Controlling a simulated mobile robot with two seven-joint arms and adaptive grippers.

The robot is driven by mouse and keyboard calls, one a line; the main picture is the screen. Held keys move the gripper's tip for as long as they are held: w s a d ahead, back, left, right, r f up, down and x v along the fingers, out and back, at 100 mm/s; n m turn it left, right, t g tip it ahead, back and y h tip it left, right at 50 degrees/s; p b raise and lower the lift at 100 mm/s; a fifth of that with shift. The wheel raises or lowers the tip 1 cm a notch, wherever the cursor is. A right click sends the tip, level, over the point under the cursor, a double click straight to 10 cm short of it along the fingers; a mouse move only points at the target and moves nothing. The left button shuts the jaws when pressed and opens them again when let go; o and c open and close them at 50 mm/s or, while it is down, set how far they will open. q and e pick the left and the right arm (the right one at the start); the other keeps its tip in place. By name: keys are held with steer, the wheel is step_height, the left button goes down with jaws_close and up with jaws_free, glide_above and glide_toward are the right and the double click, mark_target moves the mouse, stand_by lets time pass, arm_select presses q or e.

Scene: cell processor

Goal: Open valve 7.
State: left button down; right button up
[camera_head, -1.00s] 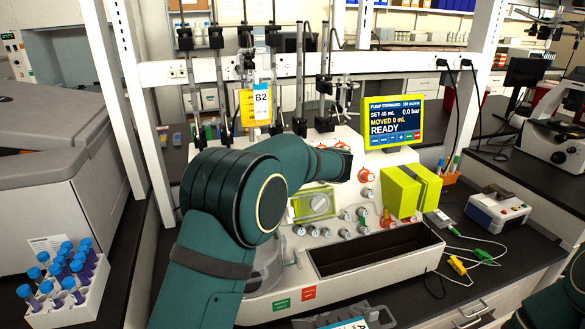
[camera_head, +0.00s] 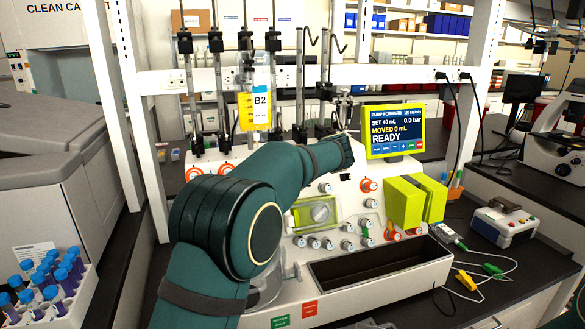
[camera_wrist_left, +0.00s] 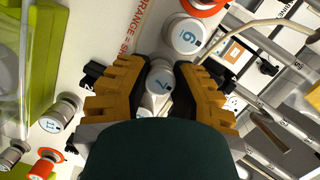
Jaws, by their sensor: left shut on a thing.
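The valve 7 knob (camera_wrist_left: 160,78) is a white round cap with a blue 7, seen in the left wrist view between the yellow fingers of my left gripper (camera_wrist_left: 163,85). The gripper is shut on it. In the head view my left gripper (camera_head: 346,152) is at the upper panel of the white cell processor (camera_head: 365,285), left of the pump screen, and the valve 7 knob is hidden behind it. The valve 6 knob (camera_wrist_left: 187,37), with an orange ring behind it, is just beyond the fingers. My right gripper is not in view.
A knob marked 11 (camera_wrist_left: 60,113) and other knobs lie to the left in the wrist view. The pump screen (camera_head: 393,130) reads READY, moved 0 mL. Yellow-green blocks (camera_head: 405,203) stand below it. A bag marked B2 (camera_head: 260,103) hangs at left.

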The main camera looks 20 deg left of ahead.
arm_select(q)
steer(key=shift+a, duration=0.15)
steer(key=c, duration=0.7)
jaws_free()
steer(key=shift+c, duration=0.2)
steer(key=shift+s+d+r, duration=0.15)
steer(key=shift+s+d, duration=0.05)
steer(key=shift+d, duration=0.15)
steer(key=v, duration=1.1)
steer(key=shift+s, duration=0.15)
